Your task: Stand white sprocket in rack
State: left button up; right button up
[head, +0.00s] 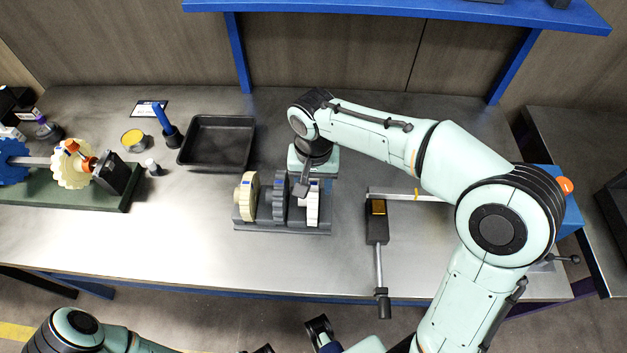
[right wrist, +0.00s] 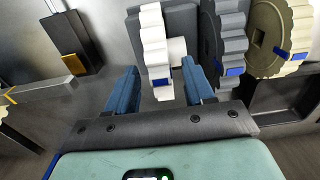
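The white sprocket (head: 311,205) stands upright at the right end of the grey rack (head: 283,228). A grey sprocket (head: 279,200) stands in the middle and a cream sprocket (head: 248,196) at the left. My right gripper (head: 303,188) is over the white sprocket and partly hides it. In the right wrist view, the open fingers of my right gripper (right wrist: 160,72) are on either side of the white sprocket (right wrist: 154,40), with a gap visible at the right finger. The cream sprocket (right wrist: 296,45) and grey sprocket (right wrist: 228,45) are to the right. My left arm shows at the lower left; its gripper's state is unclear.
A black tray (head: 217,144) lies behind the rack. A green fixture (head: 60,190) with a shaft, a blue gear and a cream gear is at the left. A dark block with a handle (head: 377,230) stands right of the rack. The front bench area is clear.

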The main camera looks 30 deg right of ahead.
jog(key=shift+r, duration=0.1)
notch_tip(320, 180, up, 13)
jog(key=p, duration=0.2)
jog(key=shift+p, duration=0.4)
jog(key=shift+s, duration=0.1)
